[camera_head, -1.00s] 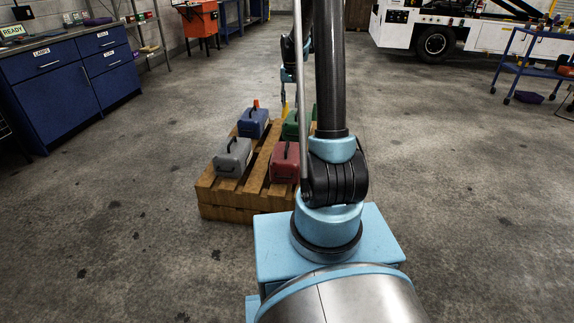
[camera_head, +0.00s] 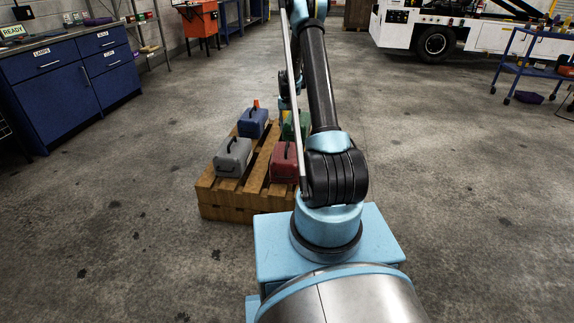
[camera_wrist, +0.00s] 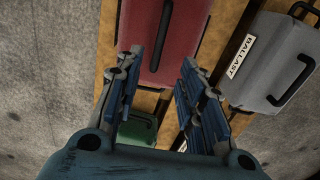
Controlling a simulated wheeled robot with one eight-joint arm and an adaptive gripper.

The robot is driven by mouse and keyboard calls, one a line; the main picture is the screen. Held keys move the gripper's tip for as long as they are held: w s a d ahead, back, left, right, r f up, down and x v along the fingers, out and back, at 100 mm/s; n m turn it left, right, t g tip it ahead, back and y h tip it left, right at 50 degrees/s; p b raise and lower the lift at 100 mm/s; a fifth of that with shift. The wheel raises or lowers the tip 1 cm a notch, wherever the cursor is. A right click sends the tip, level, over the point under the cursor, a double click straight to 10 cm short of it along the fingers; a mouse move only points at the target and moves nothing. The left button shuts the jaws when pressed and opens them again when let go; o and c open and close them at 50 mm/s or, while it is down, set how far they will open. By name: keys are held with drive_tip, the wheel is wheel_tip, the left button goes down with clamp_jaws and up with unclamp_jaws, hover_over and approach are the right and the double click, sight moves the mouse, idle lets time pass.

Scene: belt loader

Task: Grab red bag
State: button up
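The red bag (camera_head: 284,166) sits at the near right of a wooden pallet, partly behind my arm. In the wrist view the red bag (camera_wrist: 132,25) is at the top centre, its dark handle running along its top. My gripper (camera_wrist: 160,62) is open, its two blue fingers spread either side of the bag's lower end in that picture. Nothing is between the fingers except the view of the bag and pallet. I cannot tell the gap between fingertips and bag. In the head view the gripper is hidden by my arm.
The wooden pallet (camera_head: 240,212) also holds a grey case (camera_head: 232,158), a blue case (camera_head: 253,124) and a green case (camera_head: 289,128). The grey case labelled BALLAST (camera_wrist: 262,62) is close at right in the wrist view. Blue cabinets (camera_head: 60,85) stand left. Floor around the pallet is clear.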

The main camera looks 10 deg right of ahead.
sight(287, 145)
wheel_tip(287, 145, down, 8)
drive_tip(key=shift+f, duration=0.1)
drive_tip(key=shift+s+f, duration=0.2)
drive_tip(key=shift+f, duration=2.75)
clamp_jaws()
